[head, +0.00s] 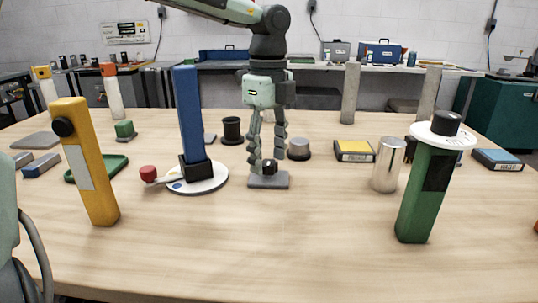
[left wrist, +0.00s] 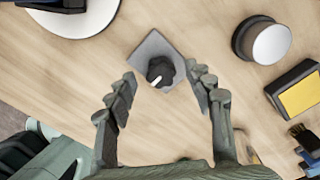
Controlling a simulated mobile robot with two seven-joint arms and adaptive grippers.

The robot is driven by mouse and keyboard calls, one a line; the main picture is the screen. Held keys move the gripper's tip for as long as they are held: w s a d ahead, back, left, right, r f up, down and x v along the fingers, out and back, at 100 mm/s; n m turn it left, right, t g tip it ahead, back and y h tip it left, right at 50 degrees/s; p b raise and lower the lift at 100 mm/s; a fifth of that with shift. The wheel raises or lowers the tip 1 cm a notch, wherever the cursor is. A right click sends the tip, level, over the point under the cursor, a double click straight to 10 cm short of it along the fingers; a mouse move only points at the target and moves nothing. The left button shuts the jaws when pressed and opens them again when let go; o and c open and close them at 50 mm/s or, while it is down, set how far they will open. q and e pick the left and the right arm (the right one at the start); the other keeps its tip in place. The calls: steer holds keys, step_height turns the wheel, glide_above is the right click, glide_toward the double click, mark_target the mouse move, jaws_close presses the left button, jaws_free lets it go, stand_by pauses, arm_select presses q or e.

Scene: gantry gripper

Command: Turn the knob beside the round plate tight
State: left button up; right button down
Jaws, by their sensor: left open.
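A small black knob (head: 269,166) stands on a grey square base (head: 268,181) in the middle of the table. In the left wrist view the knob (left wrist: 160,71) shows a white pointer mark, slanting to the lower left. The white round plate (head: 212,180) lies just left of the base. It carries a black block with a tall blue post, and a red-ended lever sticks out on its left. My left gripper (head: 268,158) points down over the knob, open, with a finger on either side; gaps show between fingers and knob. My right gripper is not in view.
A grey-topped round piece (head: 299,149) and a yellow-topped box (head: 354,150) stand to the right. A metal cylinder (head: 388,164) and a green post (head: 425,192) with a white disc are farther right. A yellow post (head: 85,165) leans at left. The table front is clear.

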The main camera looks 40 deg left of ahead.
arm_select(q)
steer(key=shift+f, duration=0.35)
steer(key=c, duration=1.1)
steer(key=shift+w, duration=0.1)
